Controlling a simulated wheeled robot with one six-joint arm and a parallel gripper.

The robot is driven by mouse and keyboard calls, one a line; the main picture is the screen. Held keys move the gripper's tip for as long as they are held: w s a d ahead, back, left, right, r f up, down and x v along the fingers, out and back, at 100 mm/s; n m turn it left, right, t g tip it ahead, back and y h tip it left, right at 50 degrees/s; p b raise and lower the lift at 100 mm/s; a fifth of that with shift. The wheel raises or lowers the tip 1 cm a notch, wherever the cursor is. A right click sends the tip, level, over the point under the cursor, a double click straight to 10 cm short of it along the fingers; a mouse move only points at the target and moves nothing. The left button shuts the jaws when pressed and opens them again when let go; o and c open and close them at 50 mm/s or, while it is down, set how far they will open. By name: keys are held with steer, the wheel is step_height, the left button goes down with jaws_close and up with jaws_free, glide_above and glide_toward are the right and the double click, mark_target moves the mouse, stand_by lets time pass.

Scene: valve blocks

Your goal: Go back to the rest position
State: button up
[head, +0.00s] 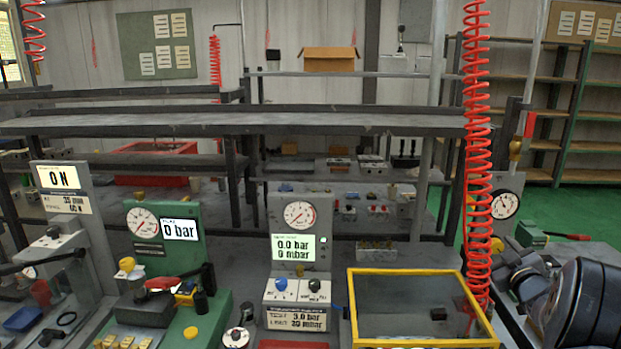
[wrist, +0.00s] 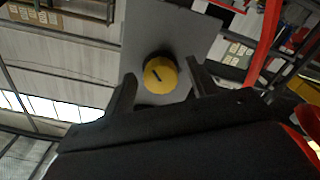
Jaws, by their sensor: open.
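My gripper (wrist: 161,72) shows in the wrist view with its two dark fingers spread apart. A round yellow knob (wrist: 159,75) with a dark slot mark sits on a grey panel (wrist: 150,30) and appears between the fingertips. Neither finger visibly touches the knob, and I cannot tell the depth between them. Nothing is held. In the head view, dark rounded links of my arm fill the lower right corner, and the fingers cannot be made out there.
In the head view, a green valve block (head: 185,255) and a grey gauge block (head: 300,225) stand on the bench. A yellow-rimmed tray (head: 408,271) lies right of them. A red coiled hose (head: 478,150) hangs beside my arm. A long shelf (head: 250,123) crosses behind.

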steer(key=m+p, duration=0.6)
steer(key=p, duration=0.3)
steer(key=shift+r+m, duration=0.15)
steer(key=shift+m, duration=0.15)
steer(key=shift+s+a+f+b, duration=0.15)
steer(key=shift+s+b, duration=0.4)
steer(key=shift+s, duration=0.7)
